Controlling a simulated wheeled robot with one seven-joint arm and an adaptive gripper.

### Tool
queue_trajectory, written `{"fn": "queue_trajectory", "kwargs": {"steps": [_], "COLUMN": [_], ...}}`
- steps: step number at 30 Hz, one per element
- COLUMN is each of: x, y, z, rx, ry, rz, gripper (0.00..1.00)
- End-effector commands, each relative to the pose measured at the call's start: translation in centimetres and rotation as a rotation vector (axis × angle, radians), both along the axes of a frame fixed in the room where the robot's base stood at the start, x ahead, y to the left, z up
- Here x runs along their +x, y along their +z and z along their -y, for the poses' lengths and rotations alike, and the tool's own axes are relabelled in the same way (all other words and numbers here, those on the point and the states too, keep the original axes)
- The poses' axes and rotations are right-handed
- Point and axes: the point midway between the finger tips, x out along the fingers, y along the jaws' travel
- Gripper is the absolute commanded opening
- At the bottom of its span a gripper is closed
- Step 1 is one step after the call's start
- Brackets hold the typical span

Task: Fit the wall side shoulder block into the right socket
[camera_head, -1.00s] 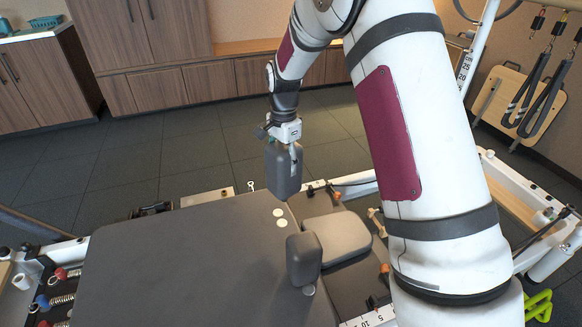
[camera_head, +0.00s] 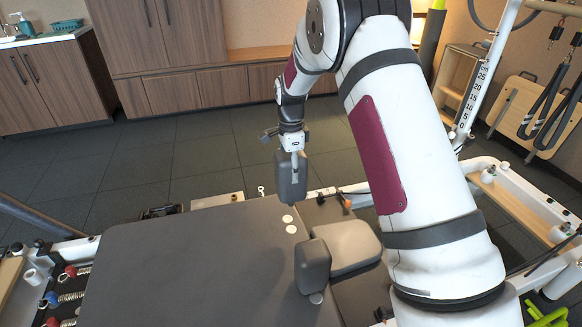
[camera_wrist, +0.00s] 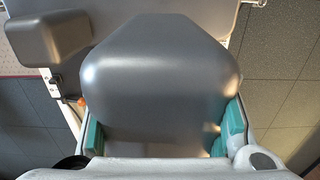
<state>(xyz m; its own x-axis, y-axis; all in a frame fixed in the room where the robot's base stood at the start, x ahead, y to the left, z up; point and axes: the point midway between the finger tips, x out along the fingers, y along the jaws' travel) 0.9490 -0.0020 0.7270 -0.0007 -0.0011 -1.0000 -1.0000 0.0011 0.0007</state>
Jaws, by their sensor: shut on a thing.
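My gripper (camera_head: 294,158) is shut on a dark grey shoulder block (camera_head: 287,183) and holds it upright at the far edge of the padded carriage. In the wrist view the block (camera_wrist: 160,85) fills the middle, between teal finger pads. A second shoulder block (camera_head: 312,268) stands on the near side of the carriage, beside the headrest (camera_head: 346,245). Two pale round discs (camera_head: 288,219) lie on the carriage near the held block. The block's lower end is near the carriage's far corner; I cannot tell whether it touches or whether a socket is under it.
The carriage pad (camera_head: 190,265) fills the front left. Coloured springs (camera_head: 65,285) lie at the left end. A white frame rail (camera_head: 520,205) and a wooden board with straps (camera_head: 530,110) stand to the right. Open floor (camera_head: 150,150) lies behind.

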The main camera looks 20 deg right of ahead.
Motion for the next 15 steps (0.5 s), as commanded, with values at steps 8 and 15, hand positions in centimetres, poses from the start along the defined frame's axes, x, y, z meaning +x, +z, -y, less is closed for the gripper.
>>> {"fn": "queue_trajectory", "kwargs": {"steps": [8, 15], "x": [0.1, 0.1], "y": [-2.3, -4.3], "z": [0.0, -0.1], "rx": [0.000, 0.000], "ry": [0.002, 0.002], "rz": [0.002, 0.001], "gripper": [0.00, 0.00]}}
